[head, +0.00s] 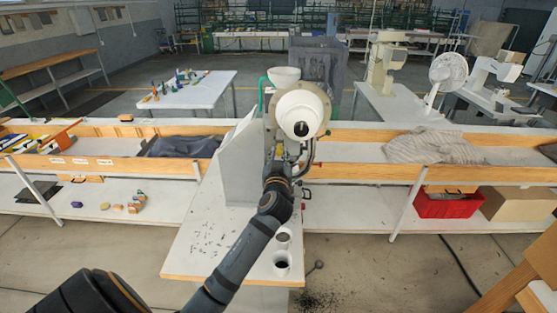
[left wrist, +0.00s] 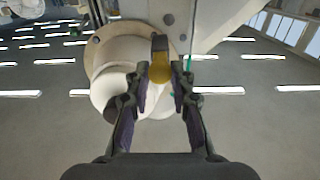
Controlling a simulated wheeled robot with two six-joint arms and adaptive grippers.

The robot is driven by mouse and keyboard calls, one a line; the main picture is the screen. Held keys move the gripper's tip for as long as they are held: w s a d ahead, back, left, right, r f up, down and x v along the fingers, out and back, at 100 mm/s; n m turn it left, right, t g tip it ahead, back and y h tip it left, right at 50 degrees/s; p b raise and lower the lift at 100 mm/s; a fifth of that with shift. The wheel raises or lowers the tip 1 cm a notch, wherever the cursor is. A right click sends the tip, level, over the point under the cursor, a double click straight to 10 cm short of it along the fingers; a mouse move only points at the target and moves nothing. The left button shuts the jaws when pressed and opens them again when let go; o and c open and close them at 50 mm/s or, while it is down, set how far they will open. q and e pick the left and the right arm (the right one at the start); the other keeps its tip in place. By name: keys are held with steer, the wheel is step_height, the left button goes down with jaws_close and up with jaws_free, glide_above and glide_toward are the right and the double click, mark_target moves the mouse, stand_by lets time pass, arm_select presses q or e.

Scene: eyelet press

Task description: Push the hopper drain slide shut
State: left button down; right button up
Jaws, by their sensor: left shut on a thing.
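The eyelet press shows a cream round hopper (head: 308,100) in the head view, with a white cup on top. In the left wrist view its pale body (left wrist: 110,55) lies behind and left of my fingers. My left gripper (head: 281,160) is in front of and below the hopper. In the left wrist view my left gripper (left wrist: 160,72) is shut on a yellow tab (left wrist: 160,70), apparently the drain slide, with one finger on each side. The arm and fingers hide part of it, and I cannot tell how far the slide is open. My right gripper is not in view.
The press stands on a white bench (head: 205,245), beside an upright pale panel (head: 240,165). Small dark specks lie on the bench and floor. Two round openings or cups (head: 282,262) are near the front right. A long wood-edged bench (head: 375,170) runs behind.

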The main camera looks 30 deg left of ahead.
arm_select(q)
steer(key=shift+b+x, duration=0.3)
steer(key=shift+x, duration=0.9)
steer(key=shift+r, duration=0.15)
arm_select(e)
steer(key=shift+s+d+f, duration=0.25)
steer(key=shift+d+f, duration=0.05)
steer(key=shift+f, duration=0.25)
arm_select(q)
steer(key=c, duration=1.5)
jaws_free()
steer(key=o, duration=0.4)
steer(key=shift+a, duration=0.1)
steer(key=shift+c, duration=0.2)
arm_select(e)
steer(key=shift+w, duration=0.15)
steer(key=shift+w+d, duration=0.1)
arm_select(q)
steer(key=v, duration=1.2)
steer(key=shift+w, duration=0.1)
